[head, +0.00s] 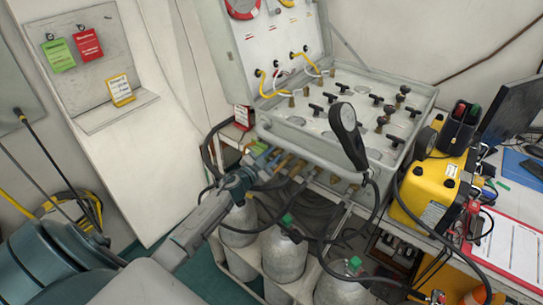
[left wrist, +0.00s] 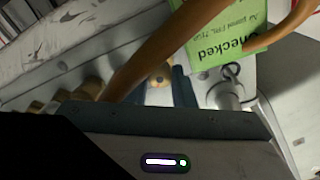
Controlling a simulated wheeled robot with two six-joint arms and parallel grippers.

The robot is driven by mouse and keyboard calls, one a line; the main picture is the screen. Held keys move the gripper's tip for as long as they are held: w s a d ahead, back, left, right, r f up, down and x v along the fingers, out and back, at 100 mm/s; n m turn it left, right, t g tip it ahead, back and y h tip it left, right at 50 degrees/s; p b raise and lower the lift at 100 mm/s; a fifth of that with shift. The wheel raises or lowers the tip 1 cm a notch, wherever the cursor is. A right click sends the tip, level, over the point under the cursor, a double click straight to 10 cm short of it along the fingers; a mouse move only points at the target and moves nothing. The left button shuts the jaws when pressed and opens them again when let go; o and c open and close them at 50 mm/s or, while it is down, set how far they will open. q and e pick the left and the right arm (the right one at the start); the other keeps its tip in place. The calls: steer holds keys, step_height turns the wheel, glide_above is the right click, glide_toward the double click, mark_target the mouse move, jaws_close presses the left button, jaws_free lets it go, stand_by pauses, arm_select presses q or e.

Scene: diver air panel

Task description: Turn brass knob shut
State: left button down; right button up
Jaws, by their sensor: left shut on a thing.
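My left gripper (head: 262,161) reaches from the lower left to the front edge of the grey air panel (head: 345,150). In the left wrist view its blue-grey fingers (left wrist: 165,90) are on either side of a small brass knob (left wrist: 158,79), and it is shut on it. The contact is partly hidden by an orange-brown hose (left wrist: 150,52) crossing in front. In the head view the gripper covers the knob. A green "Checked" tag (left wrist: 225,42) hangs close by in the left wrist view. My right gripper is not in view.
Brass fittings (head: 283,163) and hoses line the panel front beside the gripper. Grey cylinders (head: 284,252) stand below. A yellow case (head: 425,190) and clipboard (head: 508,248) are at the right.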

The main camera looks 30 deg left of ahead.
arm_select(q)
steer(key=m, duration=0.4)
steer(key=shift+m, duration=0.3)
steer(key=m, duration=0.4)
steer(key=shift+d, duration=0.1)
steer(key=shift+f+m, duration=0.1)
steer(key=shift+m, duration=0.8)
steer(key=c, duration=1.5)
jaws_free()
steer(key=shift+s, duration=0.1)
